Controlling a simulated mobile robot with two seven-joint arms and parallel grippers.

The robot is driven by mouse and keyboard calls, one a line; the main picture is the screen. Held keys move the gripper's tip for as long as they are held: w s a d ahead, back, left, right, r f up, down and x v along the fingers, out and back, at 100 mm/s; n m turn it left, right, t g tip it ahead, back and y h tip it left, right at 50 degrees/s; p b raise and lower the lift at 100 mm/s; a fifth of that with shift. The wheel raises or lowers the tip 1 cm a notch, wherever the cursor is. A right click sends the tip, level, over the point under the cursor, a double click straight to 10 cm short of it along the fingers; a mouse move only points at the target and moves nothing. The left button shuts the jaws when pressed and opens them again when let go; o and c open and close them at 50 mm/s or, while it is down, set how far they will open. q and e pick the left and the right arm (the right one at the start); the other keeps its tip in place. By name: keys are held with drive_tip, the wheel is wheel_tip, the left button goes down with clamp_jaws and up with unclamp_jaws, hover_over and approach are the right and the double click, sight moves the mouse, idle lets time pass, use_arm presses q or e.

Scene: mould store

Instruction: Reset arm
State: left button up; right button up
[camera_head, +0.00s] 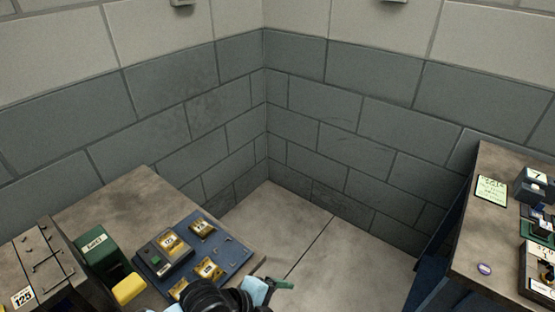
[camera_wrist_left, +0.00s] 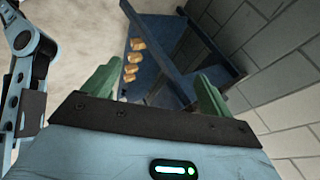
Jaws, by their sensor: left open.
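My right gripper is in neither view.
The left bench (camera_head: 120,205) holds a blue panel (camera_head: 232,252) with yellow-labelled blocks, a green box (camera_head: 100,250) with a yellow part, and a grey plate (camera_head: 40,255). The right bench (camera_head: 490,225) holds a label card (camera_head: 492,190) and devices. Bare floor (camera_head: 300,225) lies between; block walls close the corner.

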use_arm(q)
drive_tip(key=s+a+f+n+t+y, duration=0.2)
drive_tip(key=s+a+f+n, duration=0.4)
drive_tip(key=s+a+n, duration=0.3)
drive_tip(key=s+a+f+n+t+y, duration=0.3)
drive_tip(key=s+a+f+n, duration=0.3)
drive_tip(key=n, duration=0.8)
drive_tip(key=s+a+y, duration=0.1)
drive_tip(key=s+a, duration=0.2)
drive_tip(key=a, duration=0.1)
drive_tip(key=shift+a+f, duration=0.2)
drive_tip(key=shift+a, duration=0.2)
drive_tip(key=shift+s+a, duration=0.1)
